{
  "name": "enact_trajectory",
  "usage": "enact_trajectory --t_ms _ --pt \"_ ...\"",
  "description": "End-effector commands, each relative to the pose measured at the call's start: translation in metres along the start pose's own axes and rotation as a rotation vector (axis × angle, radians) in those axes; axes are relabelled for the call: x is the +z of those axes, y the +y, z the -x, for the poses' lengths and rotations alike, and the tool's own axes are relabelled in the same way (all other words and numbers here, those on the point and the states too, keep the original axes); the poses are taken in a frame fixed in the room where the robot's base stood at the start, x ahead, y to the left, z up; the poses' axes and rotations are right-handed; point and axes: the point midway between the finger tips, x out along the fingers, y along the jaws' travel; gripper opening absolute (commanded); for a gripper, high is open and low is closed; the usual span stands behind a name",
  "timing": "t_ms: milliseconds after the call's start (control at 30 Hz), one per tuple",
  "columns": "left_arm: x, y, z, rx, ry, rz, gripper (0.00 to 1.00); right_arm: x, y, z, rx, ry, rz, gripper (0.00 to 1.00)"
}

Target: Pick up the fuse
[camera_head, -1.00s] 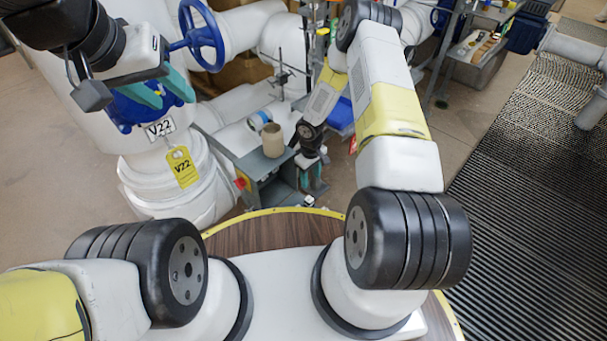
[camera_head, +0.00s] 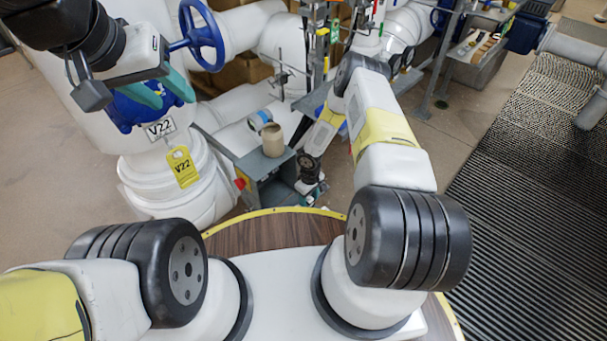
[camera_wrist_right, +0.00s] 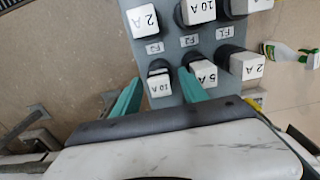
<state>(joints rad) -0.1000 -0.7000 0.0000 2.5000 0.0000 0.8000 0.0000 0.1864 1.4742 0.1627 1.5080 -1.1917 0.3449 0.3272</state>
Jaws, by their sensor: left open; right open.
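In the right wrist view, several white fuse blocks with dark bases sit in two rows on a grey panel (camera_wrist_right: 174,62). A fuse marked 10 A (camera_wrist_right: 160,87) is in the near row, with a 5 A fuse (camera_wrist_right: 204,74) to its right. My right gripper (camera_wrist_right: 158,77) is open, its teal fingers on either side of the 10 A fuse. The right finger reaches between the 10 A and 5 A fuses; contact cannot be told. In the head view, my left gripper (camera_head: 162,91) is open and empty in front of the blue valve body. The right fingers are mostly hidden there.
A beige cup (camera_head: 272,140) stands on a grey cabinet beside my right forearm. A spray bottle (camera_wrist_right: 290,55) is right of the panel. Dark ribbed matting lies to the right.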

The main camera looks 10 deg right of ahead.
Motion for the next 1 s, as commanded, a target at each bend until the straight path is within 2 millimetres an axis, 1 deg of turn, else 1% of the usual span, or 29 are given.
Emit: enact_trajectory --t_ms 67,100,267,300,333,367,633,733,867,1000 --pt "0.000 0.000 0.000 0.000 0.000 0.000 0.42 0.000 0.000 0.000 0.000 0.000 0.000 0.51" --pt "0.000 0.000 0.000 0.000 0.000 0.000 0.42 0.000 0.000 0.001 0.000 0.000 0.000 0.49" --pt "0.000 0.000 0.000 0.000 0.000 0.000 0.42 0.000 0.000 0.001 0.000 0.000 0.000 0.18" --pt "0.000 0.000 0.000 0.000 0.000 0.000 0.42 0.000 0.000 0.001 0.000 0.000 0.000 0.10" --pt "0.000 0.000 0.000 0.000 0.000 0.000 0.42 0.000 0.000 0.001 0.000 0.000 0.000 0.04" --pt "0.000 0.000 0.000 0.000 0.000 0.000 0.42 0.000 0.000 0.001 0.000 0.000 0.000 0.00" --pt "0.000 0.000 0.000 0.000 0.000 0.000 0.42 0.000 0.000 0.002 0.000 0.000 0.000 0.00" --pt "0.000 0.000 0.000 0.000 0.000 0.000 0.42 -0.001 0.001 0.009 0.001 0.001 0.000 0.00" --pt "0.000 0.000 0.000 0.000 0.000 0.000 0.42 -0.001 0.001 0.030 0.002 0.002 0.001 0.00" --pt "0.000 0.000 0.000 0.000 0.000 0.000 0.42 -0.001 0.001 0.060 0.002 0.002 0.000 0.00"
